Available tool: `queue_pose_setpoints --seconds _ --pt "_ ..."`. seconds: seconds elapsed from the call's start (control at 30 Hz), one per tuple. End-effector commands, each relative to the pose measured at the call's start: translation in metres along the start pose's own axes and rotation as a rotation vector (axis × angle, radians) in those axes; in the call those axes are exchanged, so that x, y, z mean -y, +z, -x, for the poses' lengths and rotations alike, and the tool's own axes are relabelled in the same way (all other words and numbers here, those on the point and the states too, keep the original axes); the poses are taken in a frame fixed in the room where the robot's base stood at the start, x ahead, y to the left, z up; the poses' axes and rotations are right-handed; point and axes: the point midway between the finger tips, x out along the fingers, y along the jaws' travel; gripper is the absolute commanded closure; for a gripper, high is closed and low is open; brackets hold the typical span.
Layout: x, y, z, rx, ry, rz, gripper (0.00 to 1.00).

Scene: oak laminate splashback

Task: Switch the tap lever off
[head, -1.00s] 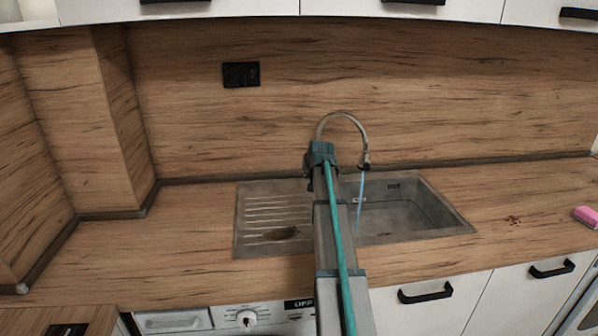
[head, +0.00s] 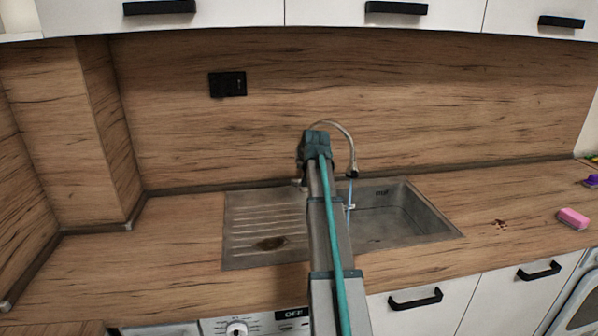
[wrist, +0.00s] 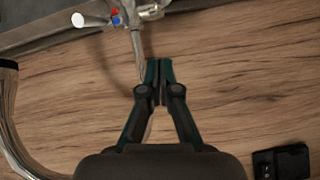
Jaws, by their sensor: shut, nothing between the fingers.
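The chrome tap stands behind the sink, its curved spout (head: 345,132) arching over to the right of my arm. A thin bluish stream of water (head: 349,190) falls from it. In the wrist view the tap body shows at the top, with red and blue marks (wrist: 115,16). A slim metal lever (wrist: 138,52) reaches from it toward my fingers. My gripper (wrist: 159,68) is shut and empty, its tips just right of the lever; contact cannot be told. In the head view my arm hides the fingertips and lever.
The steel sink has a ribbed drainer (head: 262,225) at left and a basin (head: 400,215) at right. A black socket (head: 227,84) is on the wooden splashback. A pink sponge (head: 573,218) lies far right. Wall cabinets overhang above.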

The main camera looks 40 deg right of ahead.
Motion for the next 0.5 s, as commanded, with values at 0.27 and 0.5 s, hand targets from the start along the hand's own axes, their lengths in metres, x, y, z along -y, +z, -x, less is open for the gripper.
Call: queue_pose_setpoints --seconds 0.27,0.5 --pt "0.000 0.002 0.031 -0.002 0.000 0.000 1.00" --pt "0.000 0.002 0.035 -0.001 -0.001 0.000 1.00"
